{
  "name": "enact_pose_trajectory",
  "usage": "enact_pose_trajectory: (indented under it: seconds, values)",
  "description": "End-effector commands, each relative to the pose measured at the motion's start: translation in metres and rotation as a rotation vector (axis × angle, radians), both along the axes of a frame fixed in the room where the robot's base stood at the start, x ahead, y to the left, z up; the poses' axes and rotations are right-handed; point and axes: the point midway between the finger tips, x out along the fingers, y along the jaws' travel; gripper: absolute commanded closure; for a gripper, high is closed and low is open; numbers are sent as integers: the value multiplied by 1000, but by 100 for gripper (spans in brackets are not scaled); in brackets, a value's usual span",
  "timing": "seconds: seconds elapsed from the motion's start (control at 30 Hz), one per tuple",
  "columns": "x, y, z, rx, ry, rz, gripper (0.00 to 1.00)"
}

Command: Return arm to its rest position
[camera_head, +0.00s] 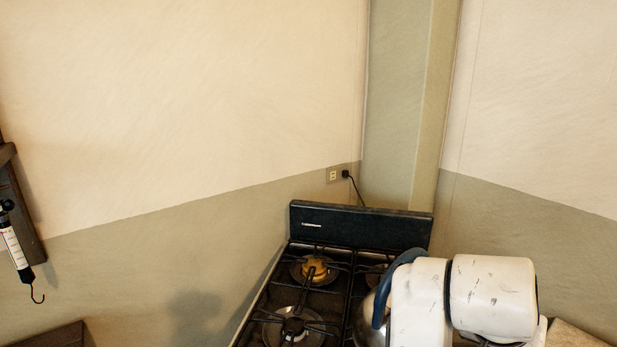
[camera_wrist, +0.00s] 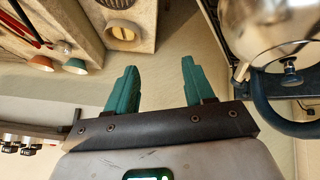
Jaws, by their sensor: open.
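My gripper (camera_wrist: 160,63) shows in the wrist view with its two teal fingers apart and nothing between them. In the head view my white arm covers the lower right, and the gripper itself cannot be made out there. A shiny metal kettle (camera_wrist: 268,35) with a dark blue handle (camera_wrist: 268,122) is to the right of the fingers in the wrist view, apart from them. In the head view the kettle (camera_head: 367,328) is mostly hidden behind my arm, on the right part of the stove.
A black gas stove (camera_head: 355,222) stands in the corner by the walls. A hanging scale (camera_head: 14,248) is at the far left.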

Motion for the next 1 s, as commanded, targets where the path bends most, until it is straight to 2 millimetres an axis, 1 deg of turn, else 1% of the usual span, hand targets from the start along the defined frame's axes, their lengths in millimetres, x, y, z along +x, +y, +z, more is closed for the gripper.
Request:
enact_pose_trajectory:
  seconds: [0.03, 0.17, 0.2, 0.27, 0.3, 0.37, 0.4, 0.47, 0.5, 0.57, 0.6, 0.67, 0.7, 0.8, 0.83, 0.9, 1.0]
  values:
    - [-8, -13, -19, -23, 24, 27, 47]
    - [-27, -32, -62, -45, 77, 115, 47]
    - [-34, -37, -76, -48, 96, 144, 47]
    - [-47, -42, -97, -47, 126, 187, 47]
    - [-56, -46, -111, -42, 147, 215, 47]
    - [-72, -49, -132, -29, 181, 258, 47]
    - [-84, -51, -147, -17, 204, 287, 47]
    - [-102, -51, -168, 6, 238, 329, 47]
    - [-115, -50, -181, 25, 260, 357, 47]
    - [-137, -47, -202, 59, 294, 398, 47]
    - [-153, -44, -214, 87, 315, 425, 47]
    - [-176, -37, -232, 131, 345, 462, 47]
    - [-192, -32, -244, 162, 364, 486, 47]
    - [-228, -17, -265, 242, 399, 534, 47]
    - [-237, -12, -270, 264, 407, 547, 47]
    - [-254, -2, -278, 307, 419, 569, 47]
    - [-270, 8, -285, 349, 428, 587, 47]
